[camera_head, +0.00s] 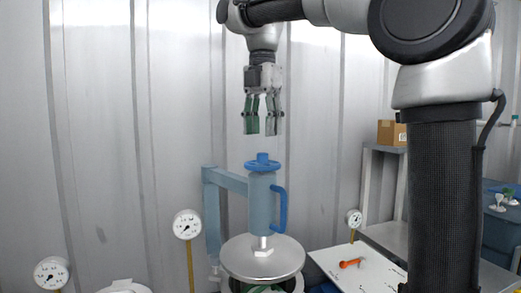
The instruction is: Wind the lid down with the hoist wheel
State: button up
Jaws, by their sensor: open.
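The blue hoist wheel (262,162) sits on top of a grey-blue hoist cylinder (262,198) with a blue handle (281,208) on its right side. The round metal lid (262,262) hangs below the cylinder. A gap shows between the lid and the vessel (232,286) under it, with something green inside. My gripper (262,132) points down above the wheel, apart from it. Its fingers are open, with nothing between them.
A swing arm (228,180) joins the hoist to a post at left. Gauges stand at left (187,225) and right (354,218). An orange-handled tool (351,263) lies on a white board (325,262). A cardboard box (391,133) sits on a metal shelf (376,148).

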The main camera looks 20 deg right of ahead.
aim_at(263, 160)
notch_tip(263, 160, down, 6)
jog(key=shift+f, duration=0.1)
grip_shut()
dwell(0.4)
